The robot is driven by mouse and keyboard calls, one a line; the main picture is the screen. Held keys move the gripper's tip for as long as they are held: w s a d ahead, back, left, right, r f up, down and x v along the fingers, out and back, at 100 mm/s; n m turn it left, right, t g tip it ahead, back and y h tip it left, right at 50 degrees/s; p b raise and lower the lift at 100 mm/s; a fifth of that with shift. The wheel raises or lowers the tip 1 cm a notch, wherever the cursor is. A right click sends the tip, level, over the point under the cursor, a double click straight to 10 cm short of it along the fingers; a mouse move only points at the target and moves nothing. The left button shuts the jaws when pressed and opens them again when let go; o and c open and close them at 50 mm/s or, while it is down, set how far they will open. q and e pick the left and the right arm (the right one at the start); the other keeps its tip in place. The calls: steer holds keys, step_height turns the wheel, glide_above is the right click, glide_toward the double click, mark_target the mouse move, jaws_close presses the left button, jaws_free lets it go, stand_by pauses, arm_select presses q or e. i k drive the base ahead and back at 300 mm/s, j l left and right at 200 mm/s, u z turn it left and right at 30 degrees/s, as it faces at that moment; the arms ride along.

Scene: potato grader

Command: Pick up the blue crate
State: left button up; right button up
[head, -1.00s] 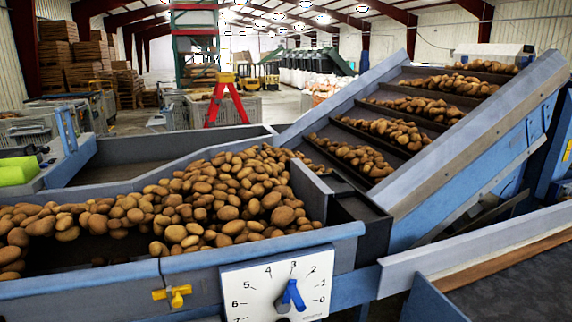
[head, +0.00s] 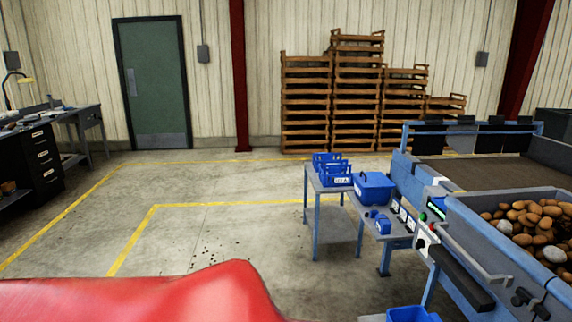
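Several blue containers show in the head view, and I cannot tell which is the task's crate. An open blue crate with raised handles (head: 325,160) stands at the far end of a small grey-topped side table. A similar blue crate with a white label (head: 336,176) stands just in front of it. A solid blue bin (head: 374,188) stands to their right. Another blue container (head: 412,314) is cut off by the bottom edge. Neither of my grippers is in view.
The grader (head: 470,250) with potatoes (head: 530,225) fills the right side. The side table (head: 335,228) adjoins it. Brown pallets or racks (head: 330,100) are stacked by the wall. Clear floor lies left of the table. A red rounded surface (head: 190,295), unidentified, covers the lower left.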

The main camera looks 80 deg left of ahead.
mark_target(327, 158)
steer(key=j+u, duration=0.1)
steer(key=u, duration=2.4)
steer(key=i+u, duration=0.4)
steer(key=i, duration=1.65)
steer(key=i+j, duration=0.1)
steer(key=i, duration=2.35)
steer(key=l+z, duration=0.05)
steer(key=l, duration=0.05)
